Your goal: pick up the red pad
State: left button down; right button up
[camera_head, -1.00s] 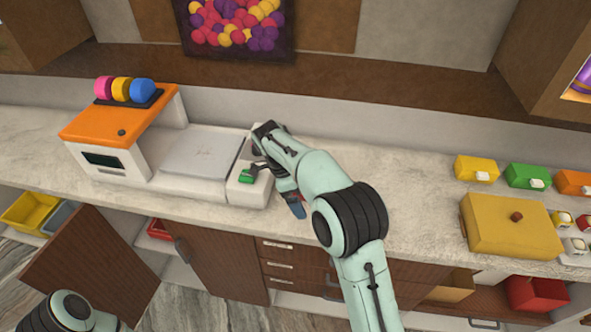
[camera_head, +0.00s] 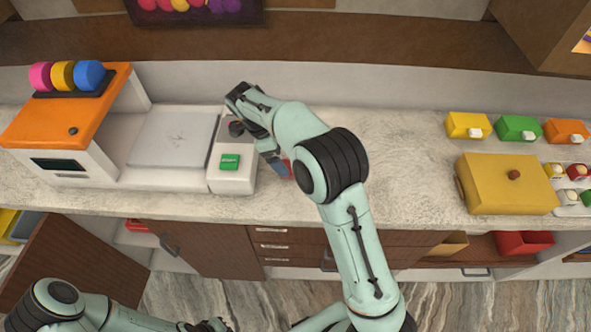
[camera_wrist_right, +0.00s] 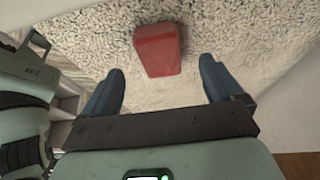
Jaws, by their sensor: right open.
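The red pad (camera_wrist_right: 158,50) lies on the pale counter in the right wrist view, just beyond and between my fingertips. In the head view only a small red part of it (camera_head: 288,167) shows, mostly hidden behind my right arm. My right gripper (camera_wrist_right: 158,75) is open and empty, its two blue-grey fingers spread on either side, apart from the pad. In the head view the right gripper (camera_head: 280,164) is over the counter, just right of the white unit with the green button. My left arm is low at the left; its jaws are not clearly seen.
A white and orange machine (camera_head: 85,120) with a flat plate and a green button (camera_head: 230,161) stands close left of my right gripper. A yellow box (camera_head: 508,184) and small coloured boxes are at the right. Bare counter (camera_head: 405,180) lies between. A cabinet door (camera_head: 75,262) hangs open.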

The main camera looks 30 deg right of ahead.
jog(key=x, duration=0.5)
jog(key=shift+s+f, duration=0.1)
pick_arm(q)
jog(key=shift+s+f, duration=0.1)
jog(key=shift+f, duration=0.05)
pick_arm(e)
jog(key=c, duration=1.1)
jog(key=shift+c, duration=0.2)
